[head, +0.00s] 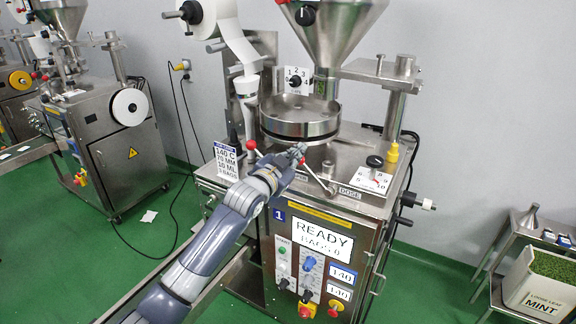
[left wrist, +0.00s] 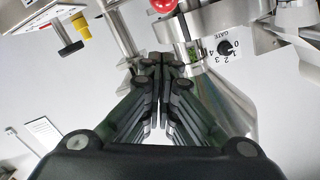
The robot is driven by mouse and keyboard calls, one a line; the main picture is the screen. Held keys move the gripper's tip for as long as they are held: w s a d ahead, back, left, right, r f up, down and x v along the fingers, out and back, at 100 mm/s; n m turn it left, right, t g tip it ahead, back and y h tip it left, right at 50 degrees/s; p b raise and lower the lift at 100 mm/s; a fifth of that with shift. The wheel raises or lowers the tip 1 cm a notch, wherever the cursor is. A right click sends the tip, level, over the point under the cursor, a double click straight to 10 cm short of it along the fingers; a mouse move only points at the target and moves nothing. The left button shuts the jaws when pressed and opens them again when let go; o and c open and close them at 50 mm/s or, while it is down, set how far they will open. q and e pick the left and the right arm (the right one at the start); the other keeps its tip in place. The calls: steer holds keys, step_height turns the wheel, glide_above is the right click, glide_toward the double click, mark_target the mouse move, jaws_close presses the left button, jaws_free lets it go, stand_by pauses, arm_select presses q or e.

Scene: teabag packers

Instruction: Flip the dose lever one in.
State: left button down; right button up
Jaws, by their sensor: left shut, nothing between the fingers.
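The dose lever (head: 317,177) is a thin metal rod with a red ball end, on the machine's steel top left of the DOSE label (head: 350,193). It leans up and left. In the left wrist view, a red ball (left wrist: 163,5) shows at the top edge, just beyond the fingertips. My left gripper (head: 299,151) is shut and empty, its tips close to the lever's red ball. I cannot tell whether they touch. The shut fingers also show in the left wrist view (left wrist: 162,60). My right gripper is in neither view.
A second red-ball lever (head: 251,145) stands left of my gripper. The round steel drum (head: 300,125) is right behind the fingertips, under the hopper (head: 328,30). A dial (head: 375,180) and a yellow knob (head: 392,154) stand to the right. The READY panel (head: 320,238) faces front.

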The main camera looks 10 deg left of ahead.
arm_select(q)
steer(key=b+v, duration=0.1)
steer(key=v, duration=0.4)
steer(key=shift+s+r, duration=0.15)
steer(key=shift+s, duration=0.05)
arm_select(e)
steer(key=shift+w+a+f, duration=0.1)
steer(key=shift+a+f, duration=0.35)
steer(key=shift+f, duration=0.4)
arm_select(q)
steer(key=shift+d, duration=0.15)
arm_select(e)
steer(key=shift+d, duration=0.15)
steer(key=shift+d, duration=0.1)
